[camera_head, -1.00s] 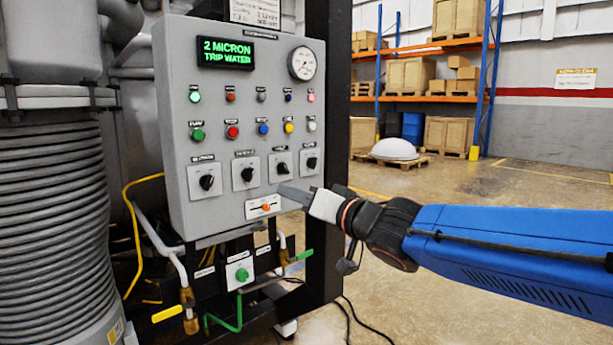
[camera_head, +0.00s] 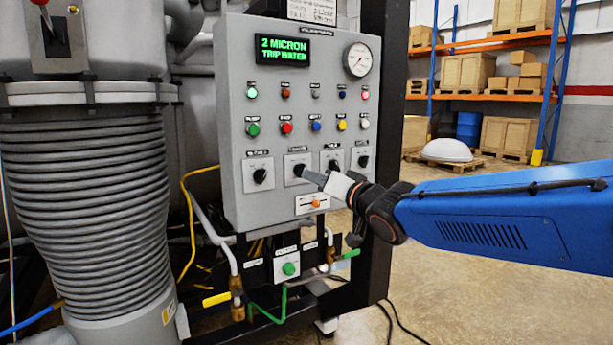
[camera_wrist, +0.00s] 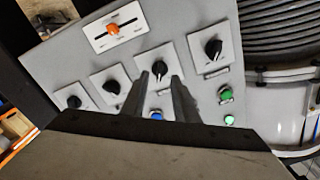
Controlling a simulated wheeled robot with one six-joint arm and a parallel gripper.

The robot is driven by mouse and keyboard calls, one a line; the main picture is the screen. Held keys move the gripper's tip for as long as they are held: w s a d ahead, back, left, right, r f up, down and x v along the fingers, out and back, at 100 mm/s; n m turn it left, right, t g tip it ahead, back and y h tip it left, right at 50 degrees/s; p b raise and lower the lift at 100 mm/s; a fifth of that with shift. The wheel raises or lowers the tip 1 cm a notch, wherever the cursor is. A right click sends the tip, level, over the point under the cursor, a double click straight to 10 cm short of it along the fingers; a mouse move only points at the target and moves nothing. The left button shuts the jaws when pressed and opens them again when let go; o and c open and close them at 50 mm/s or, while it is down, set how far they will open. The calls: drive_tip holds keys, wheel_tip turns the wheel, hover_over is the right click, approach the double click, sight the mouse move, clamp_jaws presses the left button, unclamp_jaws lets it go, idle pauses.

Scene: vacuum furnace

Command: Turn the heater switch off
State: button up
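The grey control panel (camera_head: 235,110) carries a row of black rotary knobs on white plates. The labels are too small to read, so I cannot tell which is the heater switch. The second knob from the left (camera_head: 299,170) is just beyond my gripper (camera_head: 315,177). In the wrist view this knob (camera_wrist: 160,69) appears upside down, just past the tips of my gripper (camera_wrist: 158,82). The two fingers are apart with a gap between them and nothing held. I cannot tell whether they touch the knob. The other knobs (camera_head: 260,176) (camera_head: 334,165) (camera_head: 363,161) stand on either side.
An orange slider (camera_head: 315,203) sits below the knobs, with rows of coloured buttons (camera_head: 287,127) above. The display (camera_head: 283,50) reads "2 MICRON TRIP WATER". A ribbed grey column (camera_head: 90,210) stands left of the panel.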

sight(301, 170)
drive_tip(key=shift+x, duration=2.75)
drive_tip(key=shift+c, duration=0.3)
clamp_jaws()
